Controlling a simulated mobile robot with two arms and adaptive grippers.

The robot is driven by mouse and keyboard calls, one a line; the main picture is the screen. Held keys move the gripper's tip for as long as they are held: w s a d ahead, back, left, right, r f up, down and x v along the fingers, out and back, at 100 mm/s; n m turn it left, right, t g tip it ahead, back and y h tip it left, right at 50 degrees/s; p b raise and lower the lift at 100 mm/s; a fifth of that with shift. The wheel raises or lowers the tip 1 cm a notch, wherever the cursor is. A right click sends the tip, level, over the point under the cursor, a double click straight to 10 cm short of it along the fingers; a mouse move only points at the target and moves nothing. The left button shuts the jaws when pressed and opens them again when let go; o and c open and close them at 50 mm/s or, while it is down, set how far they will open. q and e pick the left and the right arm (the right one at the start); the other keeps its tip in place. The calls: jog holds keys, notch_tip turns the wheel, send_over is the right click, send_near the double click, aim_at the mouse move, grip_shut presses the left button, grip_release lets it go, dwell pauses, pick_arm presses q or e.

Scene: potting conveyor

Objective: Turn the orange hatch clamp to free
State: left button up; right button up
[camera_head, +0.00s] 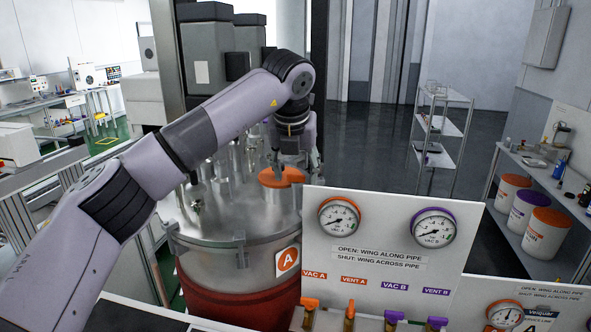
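An orange round part (282,178), which looks like the hatch clamp, sits on the steel lid of the vessel (232,250) marked with an orange A. My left arm reaches in from the left, over the lid. My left gripper (296,160) points down just above and behind the orange part, close to it. Its fingertips are small and partly hidden, so I cannot tell whether they touch the part or are shut. My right gripper is not in view.
A white panel (385,285) with two gauges and orange and purple valve wings stands in front right of the vessel. Pipes and fittings (197,203) rise from the lid's left. A shelf with lidded buckets (545,232) stands at right.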

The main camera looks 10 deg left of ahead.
pick_arm(q)
jog(key=c, duration=1)
jog(key=shift+c, duration=0.2)
jog(key=shift+m, duration=0.4)
jog(key=m, duration=0.1)
jog(key=m+h, duration=0.1)
jog(key=m, duration=0.1)
jog(key=shift+a+h, duration=0.2)
jog(key=shift+h, duration=0.1)
jog(key=m+h, duration=0.1)
jog(key=m, duration=0.2)
jog(key=m+g+h, duration=0.1)
jog(key=m, duration=0.2)
jog(key=shift+w+a, duration=0.1)
jog(key=shift+a, duration=0.05)
jog(key=o, duration=1.2)
jog(key=shift+c, duration=0.2)
